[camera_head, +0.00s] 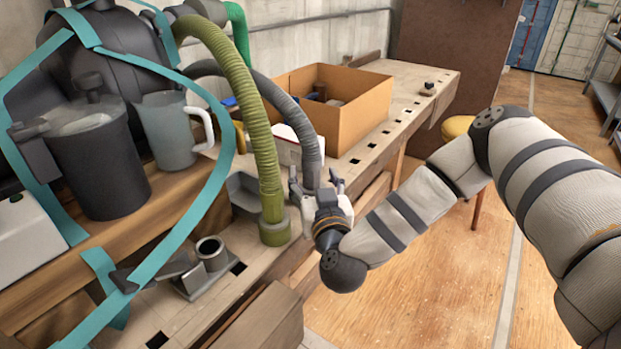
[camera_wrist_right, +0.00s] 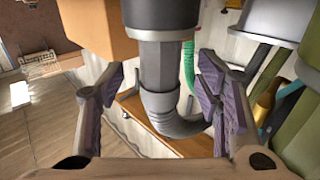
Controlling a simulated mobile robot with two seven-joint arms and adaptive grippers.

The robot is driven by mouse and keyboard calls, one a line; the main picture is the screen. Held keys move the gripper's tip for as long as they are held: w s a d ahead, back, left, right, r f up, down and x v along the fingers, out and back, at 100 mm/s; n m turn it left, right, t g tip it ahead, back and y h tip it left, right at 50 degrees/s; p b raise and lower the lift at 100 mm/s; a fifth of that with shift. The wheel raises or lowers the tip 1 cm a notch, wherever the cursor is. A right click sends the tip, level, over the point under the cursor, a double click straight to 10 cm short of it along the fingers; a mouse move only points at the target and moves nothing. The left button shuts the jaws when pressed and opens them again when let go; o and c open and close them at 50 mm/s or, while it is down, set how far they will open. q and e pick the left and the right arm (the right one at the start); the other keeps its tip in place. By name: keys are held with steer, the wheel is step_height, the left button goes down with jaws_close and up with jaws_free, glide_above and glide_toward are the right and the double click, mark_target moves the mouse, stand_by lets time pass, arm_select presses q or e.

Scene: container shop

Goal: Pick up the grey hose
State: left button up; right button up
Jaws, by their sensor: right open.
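The grey hose (camera_head: 290,108) is corrugated and arcs down from the upper left behind the green hose to the edge of the workbench. My right gripper (camera_head: 316,184) is at its lower end, with one finger on each side of it. In the right wrist view the grey hose (camera_wrist_right: 160,75) hangs between the spread fingers of my right gripper (camera_wrist_right: 160,66), with gaps visible on both sides. The gripper is open. The hose's lowest part is partly hidden by the gripper in the head view. My left gripper is not in view.
A thicker green hose (camera_head: 248,105) hangs close on the left. An open cardboard box (camera_head: 360,112) stands on the workbench (camera_head: 428,78) behind. A dark pitcher (camera_head: 98,160) and a translucent jug (camera_head: 168,130) stand at left. The floor (camera_head: 440,285) at right is clear.

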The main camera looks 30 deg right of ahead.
steer(key=x, duration=0.2)
steer(key=shift+w+d+f, duration=0.1)
steer(key=shift+w, duration=0.25)
jaws_close()
